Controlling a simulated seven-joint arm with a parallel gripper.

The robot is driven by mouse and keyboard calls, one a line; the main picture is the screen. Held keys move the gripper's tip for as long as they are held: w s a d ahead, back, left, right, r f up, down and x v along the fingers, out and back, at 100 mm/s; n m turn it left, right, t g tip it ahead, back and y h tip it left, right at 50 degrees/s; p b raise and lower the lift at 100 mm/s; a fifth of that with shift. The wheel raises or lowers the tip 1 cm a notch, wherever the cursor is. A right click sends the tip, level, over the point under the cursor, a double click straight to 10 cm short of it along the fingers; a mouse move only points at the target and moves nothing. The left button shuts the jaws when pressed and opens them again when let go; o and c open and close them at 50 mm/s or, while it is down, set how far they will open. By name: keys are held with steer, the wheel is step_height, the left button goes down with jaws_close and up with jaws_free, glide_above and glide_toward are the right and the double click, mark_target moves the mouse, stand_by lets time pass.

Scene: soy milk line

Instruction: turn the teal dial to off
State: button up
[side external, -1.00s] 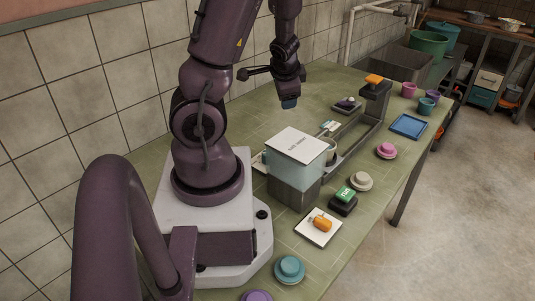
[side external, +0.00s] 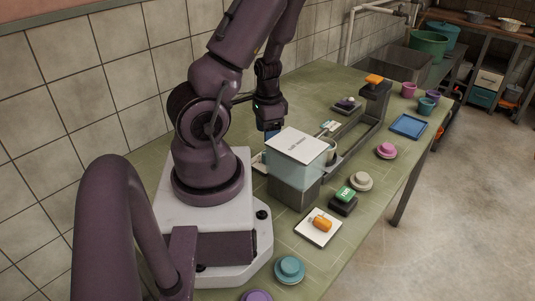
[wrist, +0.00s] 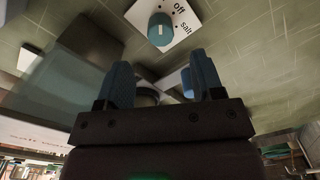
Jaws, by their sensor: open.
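The teal dial (wrist: 161,29) sits on a white plate (wrist: 198,20) at the top of the wrist view. The words "off" and "salt" are printed to its right. A pale mark shows on the dial's face, but I cannot tell surely which label it points to. My gripper (wrist: 162,78) has its two blue fingers apart with nothing held between them, and the dial appears beyond the fingertips, not touched. In the side view my gripper (side external: 270,134) hangs low behind the clear-topped box, where the dial is mostly or wholly hidden.
The box (side external: 294,186) with a white lid (side external: 299,145) stands close to my gripper. A white plate with an orange knob (side external: 321,223), a green-topped block (side external: 345,194), and several round lidded pieces, one teal (side external: 289,268), line the front. A tiled wall rises behind.

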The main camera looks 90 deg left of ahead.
steer(key=shift+f, duration=3.9)
steer(key=c, duration=0.9)
